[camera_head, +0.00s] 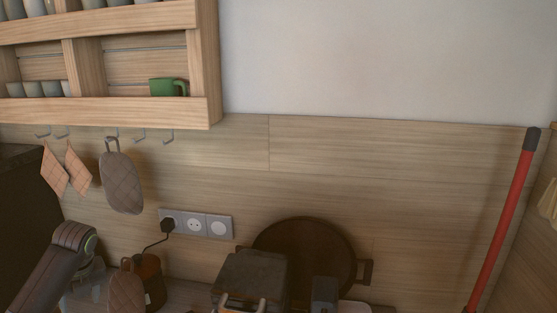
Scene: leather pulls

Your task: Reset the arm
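A dark arm link of mine (58,262) with a green ring reaches in at the lower left. Its gripper does not show, so I cannot see whether it holds anything. No part of my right arm or gripper is in view. A brown quilted pad (126,290) stands upright at the bottom edge, to the right of the arm link.
A wooden shelf (110,112) with a green mug (168,87) is at the upper left. Checked cloths (55,170) hang below. A socket strip (195,224), dark box (249,277) and round brown pan (310,255) are lower. A red pole (505,220) leans right.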

